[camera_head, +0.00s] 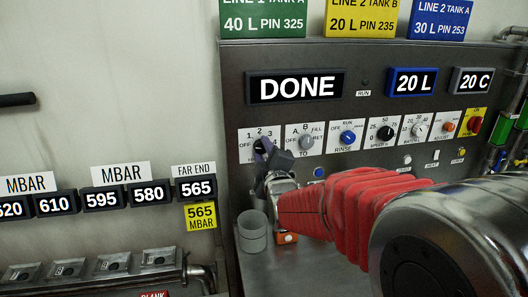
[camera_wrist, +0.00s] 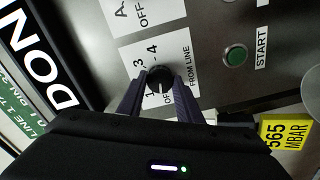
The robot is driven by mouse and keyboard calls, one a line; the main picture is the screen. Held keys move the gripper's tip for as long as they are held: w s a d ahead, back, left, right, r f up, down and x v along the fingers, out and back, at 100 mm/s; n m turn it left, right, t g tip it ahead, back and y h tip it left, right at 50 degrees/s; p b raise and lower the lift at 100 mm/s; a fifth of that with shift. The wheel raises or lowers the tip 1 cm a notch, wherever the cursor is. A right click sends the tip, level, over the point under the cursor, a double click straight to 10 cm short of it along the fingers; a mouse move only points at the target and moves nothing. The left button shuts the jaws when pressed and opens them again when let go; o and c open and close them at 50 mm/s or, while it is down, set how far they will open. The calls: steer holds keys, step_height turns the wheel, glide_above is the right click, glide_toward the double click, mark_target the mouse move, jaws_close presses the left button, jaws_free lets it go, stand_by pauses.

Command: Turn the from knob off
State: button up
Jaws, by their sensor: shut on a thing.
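The from knob (camera_wrist: 159,77) is small, round and black, on a white label reading FROM LINE, with OFF and numbers around it. It sits near the middle of the wrist view. My gripper (camera_wrist: 158,88) has one dark finger on each side of it and is shut on it. In the head view my gripper (camera_head: 266,150) is at the leftmost label of the row and covers most of the knob. I cannot make out where the knob points.
Right of it are the TO knob (camera_head: 306,142), a blue RINSE knob (camera_head: 347,137) and several others. A green START button (camera_wrist: 235,55) is close by. The display (camera_head: 296,87) reads DONE. A grey cup (camera_head: 252,232) stands on the ledge below my gripper.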

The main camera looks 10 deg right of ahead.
steer(key=shift+a+f+n, duration=0.15)
steer(key=shift+n, duration=1.05)
steer(key=o, duration=1)
steer(key=shift+o, duration=0.2)
steer(key=shift+s, duration=0.2)
